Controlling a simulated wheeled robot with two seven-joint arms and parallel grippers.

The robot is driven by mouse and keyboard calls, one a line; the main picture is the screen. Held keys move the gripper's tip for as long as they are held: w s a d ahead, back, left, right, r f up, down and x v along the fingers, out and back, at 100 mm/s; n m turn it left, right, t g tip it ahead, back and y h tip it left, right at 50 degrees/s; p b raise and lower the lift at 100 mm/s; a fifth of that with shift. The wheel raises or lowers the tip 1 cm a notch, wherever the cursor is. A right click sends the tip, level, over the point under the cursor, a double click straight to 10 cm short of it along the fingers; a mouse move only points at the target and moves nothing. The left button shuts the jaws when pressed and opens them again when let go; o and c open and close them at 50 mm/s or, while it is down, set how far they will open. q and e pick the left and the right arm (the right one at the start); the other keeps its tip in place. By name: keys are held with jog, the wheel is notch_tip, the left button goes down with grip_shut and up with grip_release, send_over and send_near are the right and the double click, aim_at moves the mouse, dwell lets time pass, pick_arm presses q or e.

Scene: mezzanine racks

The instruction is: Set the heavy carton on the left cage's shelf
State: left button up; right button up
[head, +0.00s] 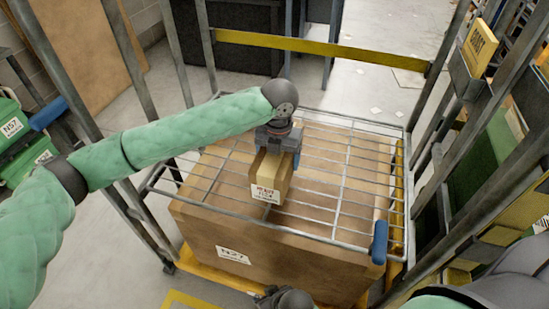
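A small tan carton (267,190) with a white label, its print too small to read surely, is upright over the middle of the cage's wire shelf (340,187). My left gripper (276,158), on the green-sleeved arm from the left, points down with its fingers on either side of the carton's top. It looks shut on the carton. Whether the carton's base touches the wires or is just above them, I cannot tell. My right gripper (268,296) shows only as a dark part at the bottom edge, in front of the cage; its fingers are not clear.
A large brown box labelled N27 (206,228) stands under the wire shelf. Grey cage posts and a yellow bar (320,47) frame it, with a blue-capped corner (380,242). Green bins (18,135) stand left. A rack with a labelled carton (479,46) stands right. Shelf wires around the carton are clear.

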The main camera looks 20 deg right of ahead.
pick_arm(q)
jog(key=shift+f, duration=1.8)
pick_arm(e)
notch_tip(320, 180, up, 2)
jog(key=shift+d, duration=0.1)
pick_arm(q)
jog(key=shift+f, duration=0.1)
jog(key=o, duration=1.8)
jog(key=shift+f, duration=0.15)
pick_arm(e)
jog(key=shift+f, duration=0.1)
